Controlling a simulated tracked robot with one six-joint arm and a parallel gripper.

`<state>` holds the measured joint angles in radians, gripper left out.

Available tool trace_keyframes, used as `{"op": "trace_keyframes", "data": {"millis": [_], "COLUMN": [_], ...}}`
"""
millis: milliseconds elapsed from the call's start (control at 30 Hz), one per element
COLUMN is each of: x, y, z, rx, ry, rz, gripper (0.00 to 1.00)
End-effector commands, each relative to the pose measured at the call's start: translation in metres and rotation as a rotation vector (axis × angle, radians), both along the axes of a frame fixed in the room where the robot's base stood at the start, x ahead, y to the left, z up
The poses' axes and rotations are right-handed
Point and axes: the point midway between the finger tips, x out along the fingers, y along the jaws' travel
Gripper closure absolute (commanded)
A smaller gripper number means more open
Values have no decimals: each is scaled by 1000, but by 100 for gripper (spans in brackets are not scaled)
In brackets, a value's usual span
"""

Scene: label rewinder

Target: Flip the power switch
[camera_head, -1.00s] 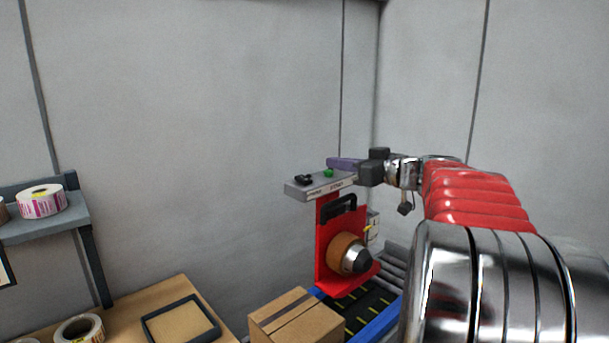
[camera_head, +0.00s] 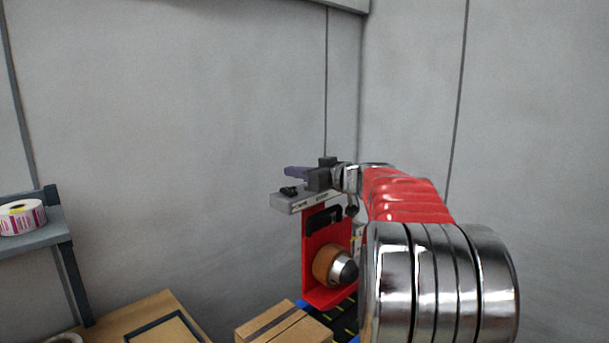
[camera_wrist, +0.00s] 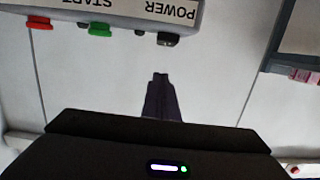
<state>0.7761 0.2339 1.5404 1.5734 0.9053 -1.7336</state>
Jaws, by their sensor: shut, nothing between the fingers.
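The grey control box (camera_head: 300,203) sits on top of the red label rewinder (camera_head: 325,240). Its black power switch (camera_head: 288,190) is at the box's left end. In the wrist view the box is upside down, and the black switch (camera_wrist: 168,40) shows by the POWER label. The green start button (camera_wrist: 100,29) and a red button (camera_wrist: 39,22) are to its left. My gripper (camera_head: 287,170) has purple fingers, shut and empty, above the box near the switch. In the wrist view the fingertips (camera_wrist: 160,75) point towards the switch with a visible gap. The switch's position is unclear.
A brown spool (camera_head: 326,266) with a metal cone is on the rewinder's front. A cardboard box (camera_head: 283,325) is below. A shelf (camera_head: 35,238) with a label roll (camera_head: 22,217) is at the left. The wall behind is bare.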

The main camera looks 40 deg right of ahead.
Motion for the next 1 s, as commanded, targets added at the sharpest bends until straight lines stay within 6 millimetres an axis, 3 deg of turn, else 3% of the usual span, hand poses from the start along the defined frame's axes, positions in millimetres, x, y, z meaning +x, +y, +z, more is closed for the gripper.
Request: {"op": "trace_keyframes", "data": {"millis": [333, 1000], "x": [5, 8], "y": [1, 1], "z": [-36, -45], "rx": [1, 0], "ry": [1, 1], "rz": [0, 0], "gripper": [100, 100]}}
